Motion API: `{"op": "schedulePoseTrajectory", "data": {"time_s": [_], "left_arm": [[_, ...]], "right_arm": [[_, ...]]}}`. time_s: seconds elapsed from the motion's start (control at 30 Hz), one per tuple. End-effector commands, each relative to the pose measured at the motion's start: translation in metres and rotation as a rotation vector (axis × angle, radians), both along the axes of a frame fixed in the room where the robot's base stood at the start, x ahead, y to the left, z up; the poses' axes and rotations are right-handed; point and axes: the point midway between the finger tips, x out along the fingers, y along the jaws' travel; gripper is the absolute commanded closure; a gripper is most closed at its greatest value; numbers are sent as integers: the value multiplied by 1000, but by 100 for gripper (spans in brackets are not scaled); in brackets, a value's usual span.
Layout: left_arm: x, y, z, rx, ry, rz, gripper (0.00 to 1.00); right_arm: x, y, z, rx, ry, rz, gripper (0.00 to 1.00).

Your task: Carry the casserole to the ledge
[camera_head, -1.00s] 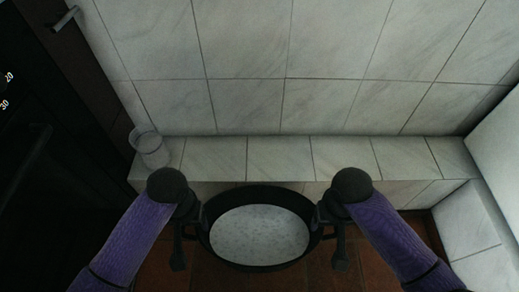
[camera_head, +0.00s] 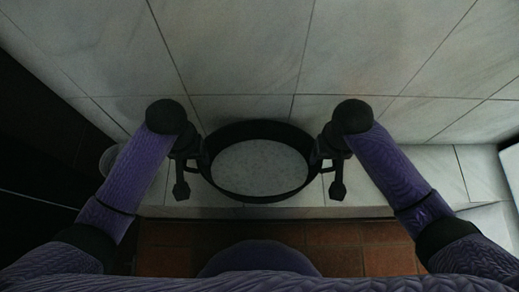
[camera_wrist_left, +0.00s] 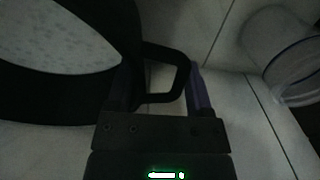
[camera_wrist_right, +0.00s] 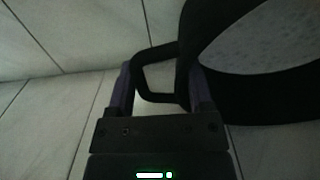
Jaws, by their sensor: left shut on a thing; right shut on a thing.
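The casserole (camera_head: 258,194) is a black oval pot with a pale speckled inside. In the head view it is over the tiled ledge (camera_head: 370,205), close to the wall. I cannot tell whether its base touches the ledge. My left gripper (camera_head: 197,166) is shut on its left loop handle, which also shows in the left wrist view (camera_wrist_left: 183,62). My right gripper (camera_head: 322,166) is shut on its right loop handle, seen in the right wrist view (camera_wrist_right: 140,78). The pot looks about level.
A clear glass (camera_wrist_left: 285,45) stands on the ledge to the left of the pot, partly behind my left arm in the head view (camera_head: 108,160). The marble-tiled wall (camera_head: 240,50) rises just behind the pot. Brown floor tiles (camera_head: 335,235) lie in front.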

Motion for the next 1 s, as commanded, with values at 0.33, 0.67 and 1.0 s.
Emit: {"op": "schedulePoseTrajectory", "data": {"time_s": [0.33, 0.67, 1.0], "left_arm": [[1, 4, 2, 12, -2, 2, 100], [1, 4, -7, 11, -1, 3, 100], [1, 3, -21, 10, -1, 1, 100]], "right_arm": [[1, -4, 2, -12, -3, -3, 100], [1, -4, -7, -11, -2, -4, 100], [1, -4, -21, -11, -2, -3, 100]]}}
